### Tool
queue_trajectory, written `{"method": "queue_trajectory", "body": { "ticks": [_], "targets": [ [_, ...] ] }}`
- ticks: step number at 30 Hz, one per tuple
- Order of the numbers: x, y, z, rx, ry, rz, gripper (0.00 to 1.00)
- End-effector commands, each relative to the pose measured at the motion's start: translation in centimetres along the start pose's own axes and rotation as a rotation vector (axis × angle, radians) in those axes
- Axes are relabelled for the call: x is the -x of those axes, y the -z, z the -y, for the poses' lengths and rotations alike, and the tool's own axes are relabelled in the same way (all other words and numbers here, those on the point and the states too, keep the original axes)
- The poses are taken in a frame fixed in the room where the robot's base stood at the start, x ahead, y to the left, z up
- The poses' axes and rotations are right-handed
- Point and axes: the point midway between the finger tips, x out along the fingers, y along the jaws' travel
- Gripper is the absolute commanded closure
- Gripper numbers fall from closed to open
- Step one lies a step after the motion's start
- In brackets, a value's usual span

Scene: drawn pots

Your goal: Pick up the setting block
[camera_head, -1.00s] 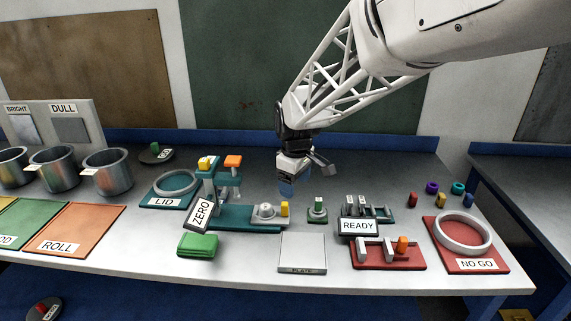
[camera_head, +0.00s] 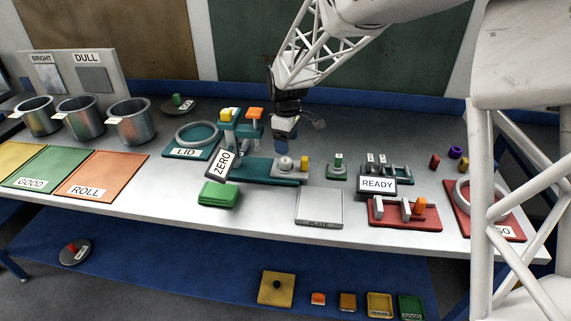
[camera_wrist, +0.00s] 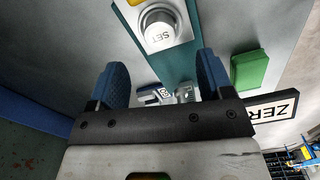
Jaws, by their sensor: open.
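The setting block, a grey block with a round top (camera_head: 284,163), sits on the right part of the teal base of the gauge stand (camera_head: 262,180). In the wrist view the round top, marked SET (camera_wrist: 158,30), shows at the top of the picture, ahead of the fingertips. My gripper (camera_head: 282,144) is above and slightly behind the block in the head view. Its two blue fingers (camera_wrist: 162,62) are apart, with nothing held between them. The teal base shows between the fingers in the wrist view.
A yellow piece (camera_head: 304,164) stands close to the right of the block. The ZERO sign (camera_head: 222,163) and stand column are at left. A green pad (camera_head: 218,194) and a grey plate (camera_head: 319,207) lie in front.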

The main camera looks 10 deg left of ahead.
Motion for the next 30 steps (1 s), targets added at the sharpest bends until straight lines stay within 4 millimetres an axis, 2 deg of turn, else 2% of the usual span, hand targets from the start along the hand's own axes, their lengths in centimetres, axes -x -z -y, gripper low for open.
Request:
{"method": "queue_trajectory", "body": {
  "ticks": [9, 22, 30],
  "targets": [
    [-2.2, 0.0, 0.0, 0.000, 0.001, 0.001, 0.27],
    [-2.7, 0.0, 0.0, -0.001, 0.001, 0.001, 0.27],
    [-5.4, 0.1, -0.1, -0.001, 0.001, 0.001, 0.27]
  ]
}}
